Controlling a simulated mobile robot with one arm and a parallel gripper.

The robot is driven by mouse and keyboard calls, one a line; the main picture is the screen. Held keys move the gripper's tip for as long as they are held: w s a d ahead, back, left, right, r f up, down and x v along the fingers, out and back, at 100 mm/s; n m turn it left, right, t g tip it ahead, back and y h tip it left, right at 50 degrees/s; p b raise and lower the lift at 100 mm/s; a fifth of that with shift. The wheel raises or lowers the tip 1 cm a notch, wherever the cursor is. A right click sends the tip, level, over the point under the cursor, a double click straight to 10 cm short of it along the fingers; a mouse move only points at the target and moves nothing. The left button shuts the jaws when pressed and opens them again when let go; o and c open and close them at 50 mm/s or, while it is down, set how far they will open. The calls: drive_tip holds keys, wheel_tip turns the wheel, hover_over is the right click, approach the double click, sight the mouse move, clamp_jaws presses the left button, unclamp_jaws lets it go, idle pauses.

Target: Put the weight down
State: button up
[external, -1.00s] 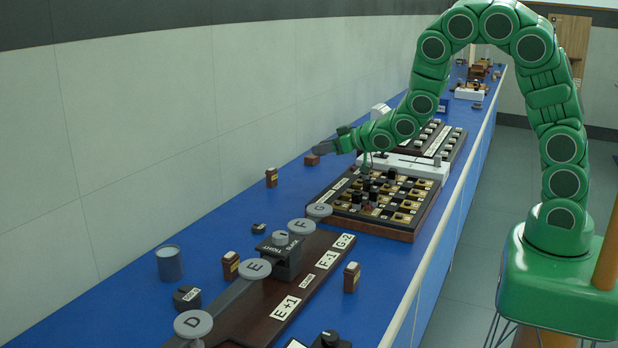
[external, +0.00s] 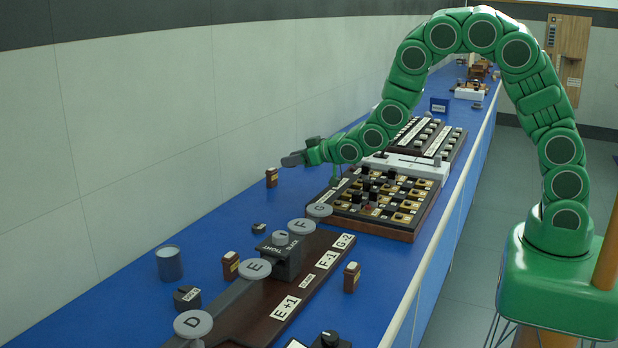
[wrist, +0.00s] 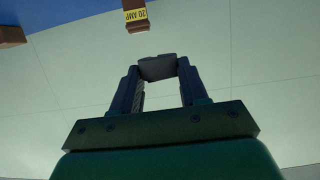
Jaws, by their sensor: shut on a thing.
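My gripper (external: 303,156) is shut on a small grey weight (external: 291,160). It holds the weight in the air over the far left side of the blue bench (external: 215,232). In the wrist view the weight (wrist: 157,68) is a grey block gripped between the two dark fingertips (wrist: 160,82). The wall fills most of the space behind it there. A clear gap below the weight cannot be measured from these frames.
A brown fuse block (external: 272,177) stands just left of and below my gripper; a "20 AMP" block (wrist: 135,15) shows in the wrist view. A checkered board (external: 385,225) lies to the right. A grey cup (external: 169,264) stands further forward.

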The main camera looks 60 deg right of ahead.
drive_tip(key=a+r, duration=0.5)
drive_tip(key=a, duration=0.6)
drive_tip(key=shift+n+y, duration=0.3)
drive_tip(key=shift+y, duration=0.1)
drive_tip(key=s+a, duration=0.5)
drive_tip(key=a, duration=0.3)
drive_tip(key=s+a+f, duration=0.1)
drive_tip(key=s+a, duration=0.5)
drive_tip(key=a, duration=0.2)
drive_tip(key=s+a, duration=0.6)
drive_tip(key=a, duration=0.2)
drive_tip(key=shift+s+a+f, duration=0.2)
drive_tip(key=shift+a+f, duration=0.1)
drive_tip(key=shift+a, duration=0.1)
drive_tip(key=n+y, duration=0.2)
hover_over(349, 322)
drive_tip(key=w, duration=0.1)
wheel_tip(349, 322, down, 3)
drive_tip(key=shift+s+r, duration=0.1)
drive_tip(key=shift+s, duration=0.35)
drive_tip(key=shift+f, duration=4.8)
drive_tip(key=shift+f, duration=0.2)
drive_tip(key=o, duration=1.2)
